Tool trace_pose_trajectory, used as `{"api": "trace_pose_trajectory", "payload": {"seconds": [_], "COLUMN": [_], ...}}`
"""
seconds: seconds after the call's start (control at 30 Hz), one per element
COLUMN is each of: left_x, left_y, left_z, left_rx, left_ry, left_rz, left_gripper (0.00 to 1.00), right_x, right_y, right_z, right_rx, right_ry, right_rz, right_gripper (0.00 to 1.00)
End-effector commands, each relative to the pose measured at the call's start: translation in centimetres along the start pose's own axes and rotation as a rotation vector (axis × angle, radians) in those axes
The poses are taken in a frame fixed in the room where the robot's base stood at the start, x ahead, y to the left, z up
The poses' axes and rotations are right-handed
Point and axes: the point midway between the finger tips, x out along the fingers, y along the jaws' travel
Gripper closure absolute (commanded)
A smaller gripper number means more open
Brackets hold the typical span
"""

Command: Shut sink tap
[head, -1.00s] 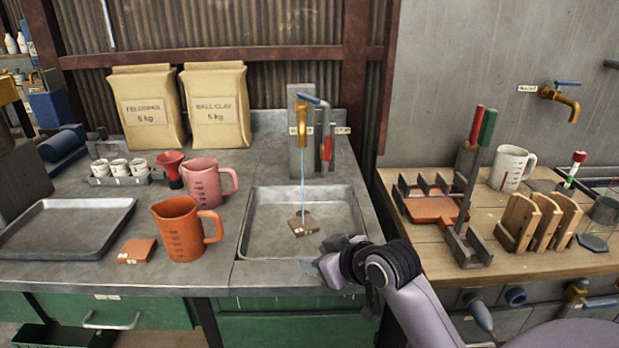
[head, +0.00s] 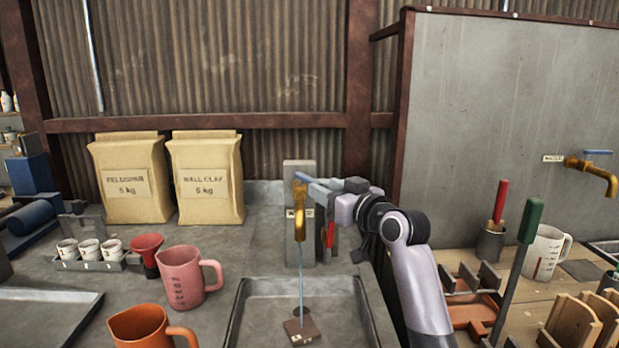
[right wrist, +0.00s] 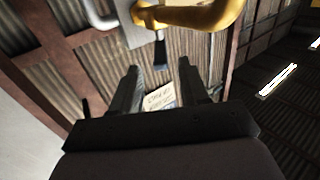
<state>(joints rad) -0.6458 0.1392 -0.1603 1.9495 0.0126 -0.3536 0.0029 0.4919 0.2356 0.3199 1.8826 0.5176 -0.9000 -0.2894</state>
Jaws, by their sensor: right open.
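The brass sink tap (head: 299,212) stands at the back of the sink (head: 232,320), in front of a grey upright plate. A thin stream of water (head: 301,280) runs from it onto a small brown block (head: 301,330) in the sink. My right gripper (head: 322,190) is at the top of the tap from the right, by its handle, which it partly hides. In the right wrist view the gripper (right wrist: 158,78) is open, with nothing between its fingers. The brass tap (right wrist: 190,14) and a pale bar show just beyond the fingertips; contact cannot be told. My left gripper is out of view.
A pink jug (head: 182,280) and an orange jug (head: 140,328) stand left of the sink. Two clay bags (head: 205,185) stand against the back wall. On the right are a wooden bench with tools, a white jug (head: 546,255) and another brass tap (head: 598,175) on the wall.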

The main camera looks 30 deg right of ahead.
Motion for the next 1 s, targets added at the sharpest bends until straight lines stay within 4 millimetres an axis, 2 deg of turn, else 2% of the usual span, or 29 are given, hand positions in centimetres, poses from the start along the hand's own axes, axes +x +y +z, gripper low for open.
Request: {"api": "trace_pose_trajectory", "payload": {"seconds": [0.17, 0.6, 1.0], "left_x": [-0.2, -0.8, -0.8], "left_y": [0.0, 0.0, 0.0], "left_z": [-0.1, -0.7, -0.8], "left_rx": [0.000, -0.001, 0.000], "left_ry": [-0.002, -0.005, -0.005], "left_rz": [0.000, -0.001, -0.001], "left_gripper": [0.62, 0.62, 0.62], "right_x": [1.2, 6.1, 7.1], "right_y": [0.0, 0.0, -0.1], "right_z": [-0.1, -0.1, 0.0], "right_rx": [0.003, 0.002, 0.001], "right_ry": [0.000, 0.000, 0.000], "right_rz": [0.000, -0.001, -0.001], "right_gripper": [0.55, 0.55, 0.55]}}
